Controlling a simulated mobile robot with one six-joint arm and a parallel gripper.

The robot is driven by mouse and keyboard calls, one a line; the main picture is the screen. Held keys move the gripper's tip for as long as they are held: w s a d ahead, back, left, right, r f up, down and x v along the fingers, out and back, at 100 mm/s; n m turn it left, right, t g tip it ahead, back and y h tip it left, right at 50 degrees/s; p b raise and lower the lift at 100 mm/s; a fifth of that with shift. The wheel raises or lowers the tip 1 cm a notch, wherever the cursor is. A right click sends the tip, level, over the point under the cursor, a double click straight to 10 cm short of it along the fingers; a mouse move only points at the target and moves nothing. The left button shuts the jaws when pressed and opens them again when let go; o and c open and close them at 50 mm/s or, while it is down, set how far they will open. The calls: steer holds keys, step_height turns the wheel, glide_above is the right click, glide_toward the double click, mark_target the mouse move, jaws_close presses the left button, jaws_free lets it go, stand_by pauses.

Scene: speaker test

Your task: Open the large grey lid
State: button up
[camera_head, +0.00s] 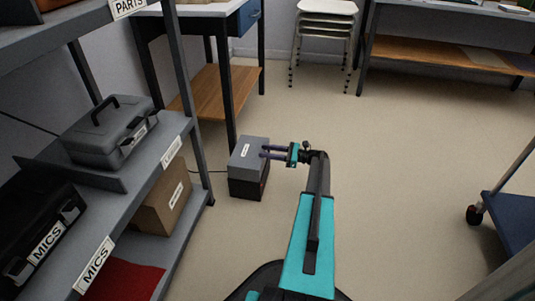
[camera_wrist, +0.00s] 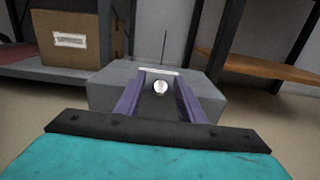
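The large grey lid (camera_head: 247,150) sits level on a black box base (camera_head: 247,186) on the floor and looks closed. It has a white label on top. In the wrist view the grey lid (camera_wrist: 105,82) fills the middle, and a round pale knob (camera_wrist: 160,87) shows on it. My gripper (camera_head: 265,151) reaches the lid from the right, its fingertips at or just over the lid's right side. In the wrist view its two purple fingers (camera_wrist: 159,90) are apart with the knob between them. I cannot tell whether they touch it.
A grey shelf unit (camera_head: 152,165) stands at the left, with a grey case (camera_head: 95,142) and a cardboard box (camera_head: 163,203). A table leg (camera_head: 227,95) stands just behind the lidded box. A blue cart (camera_head: 512,212) is at the right. The floor (camera_head: 400,150) between is clear.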

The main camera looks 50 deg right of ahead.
steer(key=shift+c, duration=0.2)
jaws_close()
steer(key=shift+w+a+r, duration=0.1)
steer(key=shift+a+r, duration=0.1)
